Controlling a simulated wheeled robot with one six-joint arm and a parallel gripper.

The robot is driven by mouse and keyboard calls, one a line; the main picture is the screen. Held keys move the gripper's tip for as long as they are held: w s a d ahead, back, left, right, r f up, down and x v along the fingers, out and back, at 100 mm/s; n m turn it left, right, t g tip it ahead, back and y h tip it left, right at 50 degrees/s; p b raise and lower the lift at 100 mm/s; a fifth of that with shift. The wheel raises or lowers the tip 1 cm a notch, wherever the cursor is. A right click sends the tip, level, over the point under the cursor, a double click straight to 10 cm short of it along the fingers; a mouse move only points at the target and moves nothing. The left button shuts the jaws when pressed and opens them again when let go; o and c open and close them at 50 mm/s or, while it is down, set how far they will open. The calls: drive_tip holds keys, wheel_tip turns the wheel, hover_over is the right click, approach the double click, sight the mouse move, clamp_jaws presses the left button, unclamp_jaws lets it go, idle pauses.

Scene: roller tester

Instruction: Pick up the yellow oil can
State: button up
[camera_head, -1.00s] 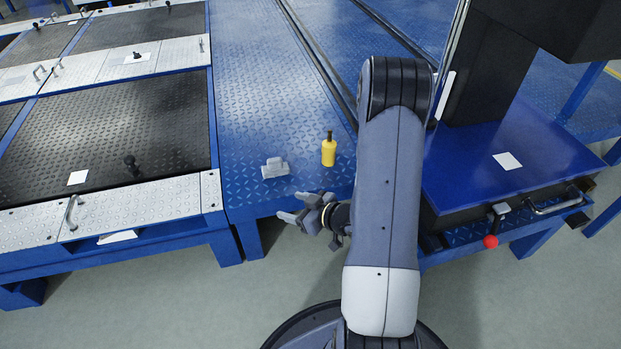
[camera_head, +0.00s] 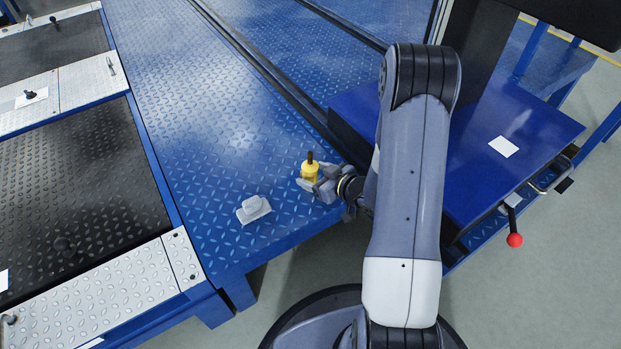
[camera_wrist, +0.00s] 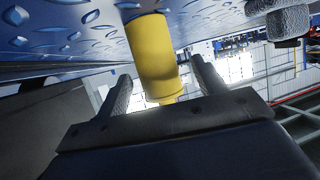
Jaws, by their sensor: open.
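The yellow oil can (camera_head: 309,170) with its dark top stands on the blue diamond-plate surface (camera_head: 230,120) near its front edge. My gripper (camera_head: 310,185) is at the can, coming from the right, with its fingers open around its near side. In the wrist view the can (camera_wrist: 153,52) appears between the two fingers of my gripper (camera_wrist: 160,82), with its narrow end toward the gripper's base. Both fingers look apart from the can. Part of the can is hidden behind the fingers in the head view.
A grey block-like object (camera_head: 254,209) lies on the plate left of my gripper; it also shows in the wrist view (camera_wrist: 287,20). A dark blue cabinet (camera_head: 500,185) with a red-knobbed lever (camera_head: 514,239) stands at the right. The plate behind the can is clear.

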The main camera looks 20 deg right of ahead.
sight(306, 171)
drive_tip(key=b+x, duration=0.1)
drive_tip(key=x, duration=0.3)
drive_tip(key=shift+w+r, duration=0.1)
drive_tip(key=shift+c, duration=0.5)
drive_tip(key=c, duration=1.2)
